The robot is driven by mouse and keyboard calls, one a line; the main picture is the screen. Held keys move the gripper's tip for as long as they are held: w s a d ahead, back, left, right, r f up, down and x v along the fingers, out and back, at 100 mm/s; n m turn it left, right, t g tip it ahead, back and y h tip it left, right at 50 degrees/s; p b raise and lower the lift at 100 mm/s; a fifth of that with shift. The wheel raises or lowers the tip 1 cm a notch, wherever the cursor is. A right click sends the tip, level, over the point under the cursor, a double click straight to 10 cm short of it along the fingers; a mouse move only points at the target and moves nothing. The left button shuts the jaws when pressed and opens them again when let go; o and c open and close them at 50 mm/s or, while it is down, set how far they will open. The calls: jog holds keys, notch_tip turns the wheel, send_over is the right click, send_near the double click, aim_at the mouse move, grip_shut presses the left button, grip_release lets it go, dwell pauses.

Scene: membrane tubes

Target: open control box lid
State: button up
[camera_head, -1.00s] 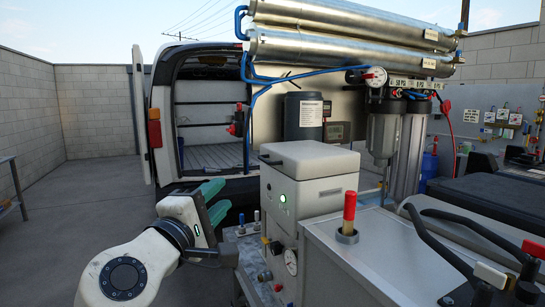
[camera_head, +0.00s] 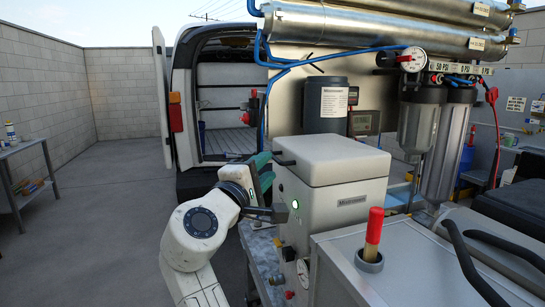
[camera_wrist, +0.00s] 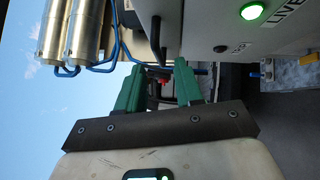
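The control box is a pale grey box (camera_head: 345,213) with a green-lit button on its left face. Its lid (camera_head: 333,160) is closed, and a short dark handle (camera_head: 285,161) juts from the lid's left side. My gripper (camera_head: 263,168) is just left of the lid, close to the handle; one finger partly hides the other here. In the wrist view my gripper (camera_wrist: 158,76) has its two green fingers spread, with nothing held between them. The dark handle (camera_wrist: 156,36) shows beyond the fingertips, apart from them. The box face (camera_wrist: 222,30) fills the upper right.
A metal case with a red-handled lever (camera_head: 374,232) stands in front of the box. Filter housings (camera_head: 440,140) and steel tubes (camera_head: 385,22) are behind and above. Open floor (camera_head: 105,220) lies left.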

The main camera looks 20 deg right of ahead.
jog(key=shift+p+x, duration=0.35)
jog(key=shift+x, duration=1.7)
grip_shut()
